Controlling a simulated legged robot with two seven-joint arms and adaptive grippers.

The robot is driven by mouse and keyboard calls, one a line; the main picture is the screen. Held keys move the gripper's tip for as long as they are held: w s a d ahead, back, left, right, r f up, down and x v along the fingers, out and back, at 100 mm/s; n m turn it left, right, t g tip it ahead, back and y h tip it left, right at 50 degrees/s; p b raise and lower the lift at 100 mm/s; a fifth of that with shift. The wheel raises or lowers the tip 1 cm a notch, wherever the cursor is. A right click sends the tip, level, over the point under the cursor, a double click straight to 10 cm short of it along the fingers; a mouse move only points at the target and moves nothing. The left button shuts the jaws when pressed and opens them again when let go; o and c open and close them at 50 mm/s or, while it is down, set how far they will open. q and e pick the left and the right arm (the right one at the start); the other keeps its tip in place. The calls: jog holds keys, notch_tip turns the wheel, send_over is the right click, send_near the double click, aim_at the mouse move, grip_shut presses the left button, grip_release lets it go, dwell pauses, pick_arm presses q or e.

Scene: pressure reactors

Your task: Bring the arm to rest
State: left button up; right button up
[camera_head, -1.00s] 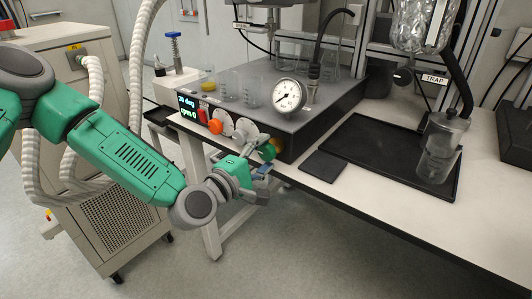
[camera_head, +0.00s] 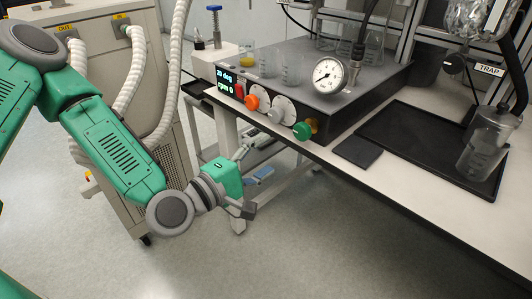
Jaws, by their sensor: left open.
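My green and grey left arm comes in from the left. My left gripper (camera_head: 250,180) hangs in front of and below the edge of the bench, apart from the knobs. Its two grey fingers are spread, one up toward the bench and one lower right, with nothing between them. The reactor base (camera_head: 385,82) carries a front panel with a lit display (camera_head: 224,81), an orange knob (camera_head: 251,103), a white dial (camera_head: 285,110) and a green knob (camera_head: 303,131). My right gripper is not in view.
The bench (camera_head: 408,180) holds a black tray (camera_head: 400,140) with a clear trap vessel (camera_head: 485,150), a small dark pad (camera_head: 358,151) and a pressure gauge (camera_head: 328,76). A cabinet with ribbed hoses (camera_head: 135,75) stands at left. The floor (camera_head: 330,250) at lower right is clear.

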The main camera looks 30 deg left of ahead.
pick_arm(q)
jog(key=s+d+f+m+g, duration=0.2)
jog(key=s+f+m+g, duration=0.35)
jog(key=f, duration=0.45)
jog(key=s+d+f+m+g, duration=0.2)
jog(key=s+f+m+g, duration=0.25)
jog(key=s+f, duration=0.4)
jog(key=s+a+f+m+g+y, duration=0.6)
jog(key=s+a+f, duration=0.3)
jog(key=s+a, duration=0.2)
jog(key=shift+m, duration=0.3)
jog(key=shift+f, duration=0.1)
